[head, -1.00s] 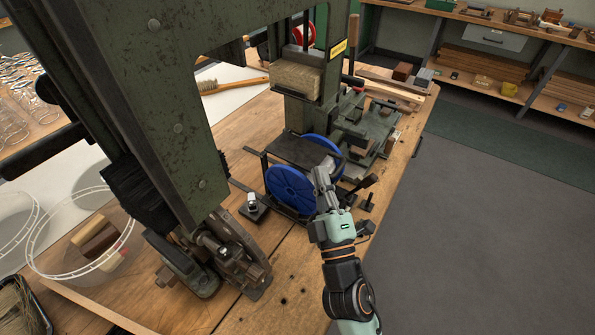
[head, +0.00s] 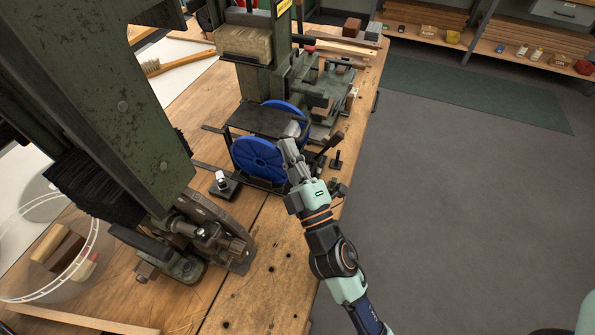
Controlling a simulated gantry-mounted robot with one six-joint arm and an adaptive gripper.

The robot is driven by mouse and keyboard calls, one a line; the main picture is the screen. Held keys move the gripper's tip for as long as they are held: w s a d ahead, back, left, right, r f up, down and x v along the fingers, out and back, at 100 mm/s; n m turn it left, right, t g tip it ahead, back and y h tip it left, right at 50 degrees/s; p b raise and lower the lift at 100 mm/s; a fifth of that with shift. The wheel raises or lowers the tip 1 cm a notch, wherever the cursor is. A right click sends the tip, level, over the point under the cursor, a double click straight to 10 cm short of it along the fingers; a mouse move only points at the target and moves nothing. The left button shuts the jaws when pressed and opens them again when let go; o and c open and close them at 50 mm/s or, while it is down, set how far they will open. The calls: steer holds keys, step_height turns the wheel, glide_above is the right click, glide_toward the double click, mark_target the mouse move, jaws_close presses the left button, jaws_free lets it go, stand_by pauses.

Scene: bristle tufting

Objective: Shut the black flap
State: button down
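The black flap (head: 264,120) looks like a flat dark plate, lying roughly level over a frame that holds two blue wheels. The near blue wheel (head: 258,160) shows almost whole; the far blue wheel (head: 290,113) is partly hidden behind the flap. My gripper (head: 287,148) is at the right side of this frame, beside the near wheel and close to the flap's right end. I cannot tell whether it touches the flap. Its fingers look small and blend together, so their opening is unclear. A small pale grey part (head: 293,128) shows just beyond the fingertips.
A tall green machine column (head: 120,90) stands at the left, with a clamp-like metal base (head: 190,240). A black lever (head: 332,140) stands just right of my gripper. A small black block (head: 223,186) lies left of the wheels. Open floor (head: 440,200) is at the right.

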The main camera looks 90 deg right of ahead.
steer(key=v, duration=1.1)
steer(key=shift+a+f, duration=0.15)
steer(key=shift+a, duration=0.2)
